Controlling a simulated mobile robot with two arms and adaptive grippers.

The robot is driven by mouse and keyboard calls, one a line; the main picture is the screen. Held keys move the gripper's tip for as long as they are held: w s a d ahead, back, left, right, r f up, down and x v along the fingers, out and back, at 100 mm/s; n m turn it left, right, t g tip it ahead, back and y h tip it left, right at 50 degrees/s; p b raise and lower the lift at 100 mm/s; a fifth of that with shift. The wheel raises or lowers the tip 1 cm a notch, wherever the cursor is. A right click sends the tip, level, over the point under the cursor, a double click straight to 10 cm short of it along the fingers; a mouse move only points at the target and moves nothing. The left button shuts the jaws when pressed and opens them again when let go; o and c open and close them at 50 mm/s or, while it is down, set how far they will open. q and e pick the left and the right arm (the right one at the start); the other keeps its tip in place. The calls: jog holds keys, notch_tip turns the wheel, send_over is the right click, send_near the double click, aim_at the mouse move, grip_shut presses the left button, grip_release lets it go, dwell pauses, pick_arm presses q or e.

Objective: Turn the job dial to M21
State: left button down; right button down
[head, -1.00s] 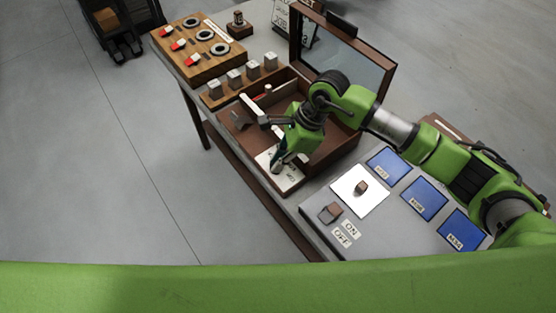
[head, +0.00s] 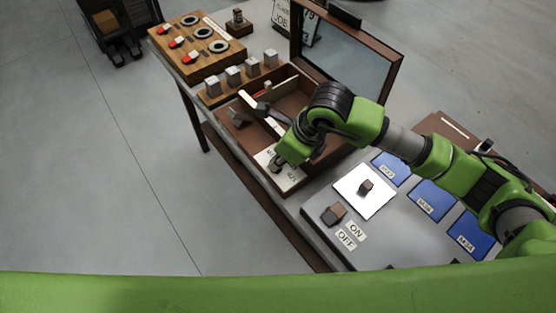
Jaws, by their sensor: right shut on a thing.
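A white label plate (head: 289,181) with dark lettering, apparently the job dial's, lies at the near end of the brown open box. Its lettering is too small and too covered to read surely. My right gripper (head: 277,164) is shut at this plate, pointing down, apparently on the dial's knob. The knob is hidden by the fingers, so its pointing direction cannot be told. My left gripper is not in view.
The grey panel holds a bright white square (head: 377,204) with a small brown block, blue labelled squares (head: 433,199), and a brown ON/OFF switch (head: 333,214). A framed lid (head: 345,62) stands behind the box (head: 237,137). A wooden rack (head: 190,75) stands at the far left.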

dwell(0.5)
jog(key=c, duration=2.1)
grip_release()
jog(key=shift+c, duration=0.2)
jog(key=v, duration=1.2)
